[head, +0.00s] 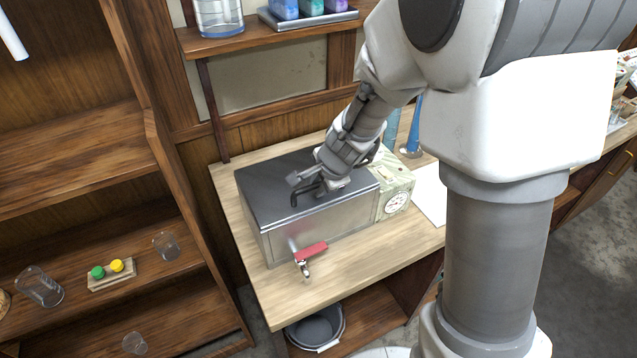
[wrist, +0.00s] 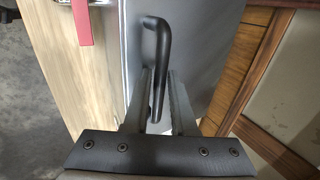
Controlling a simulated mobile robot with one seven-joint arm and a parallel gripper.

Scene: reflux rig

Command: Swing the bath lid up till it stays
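The bath (head: 330,228) is a steel box on the wooden bench, with its dark grey lid (head: 262,185) lying shut on top. A black bar handle (head: 300,194) stands on the lid, and it also shows in the wrist view (wrist: 156,35). My gripper (head: 310,182) is low over the lid at the handle. In the wrist view my gripper's fingers (wrist: 158,78) are apart, one on each side of the handle bar. The left finger looks close to the bar, and a gap shows by the right finger. I cannot tell whether either touches it.
A red-handled tap (head: 310,251) juts from the bath's front. A dial panel (head: 396,200) is at its right end. A shelf (head: 265,36) with bottles hangs behind above. A blue funnel-like piece (head: 413,130) stands behind right. Bare bench lies in front.

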